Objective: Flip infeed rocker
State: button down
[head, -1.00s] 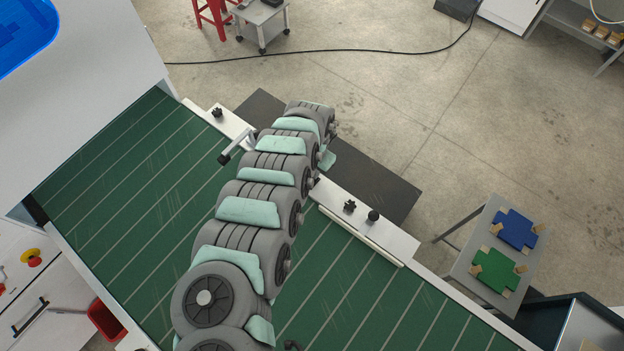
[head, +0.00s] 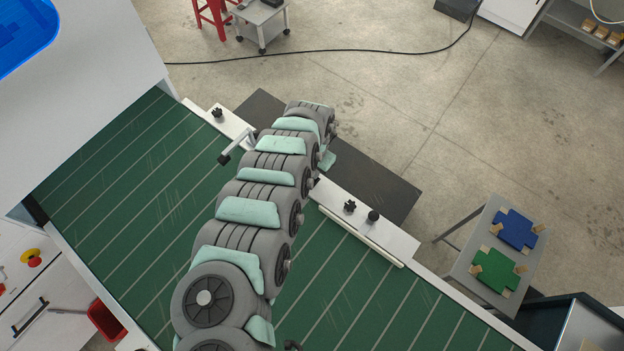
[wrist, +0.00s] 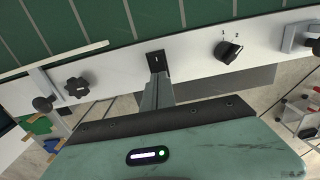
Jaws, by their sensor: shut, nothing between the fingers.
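The infeed rocker (wrist: 155,57) is a small black switch with a light mark, set in the white side rail of the green conveyor. It shows in the wrist view, above the middle. My gripper (wrist: 158,78) is shut and empty, with its grey fingertips at the lower edge of the rocker. I cannot tell whether they touch it, or which way the rocker is tilted. In the head view my arm covers most of this part of the rail, and the fingertips cannot be made out.
A black selector knob (wrist: 229,50) marked 1 and 2 sits right of the rocker on the rail. A black star knob (wrist: 77,85) is to the left. The green belt (head: 130,180) runs beneath my arm. A grey stand (head: 474,243) holds blue and green blanks.

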jog(key=shift+f+b, duration=0.7)
jog(key=shift+f, duration=0.25)
dwell(0.7)
jog(key=shift+r, duration=0.1)
notch_tip(320, 180, up, 7)
jog(key=p, duration=0.6)
dwell(0.6)
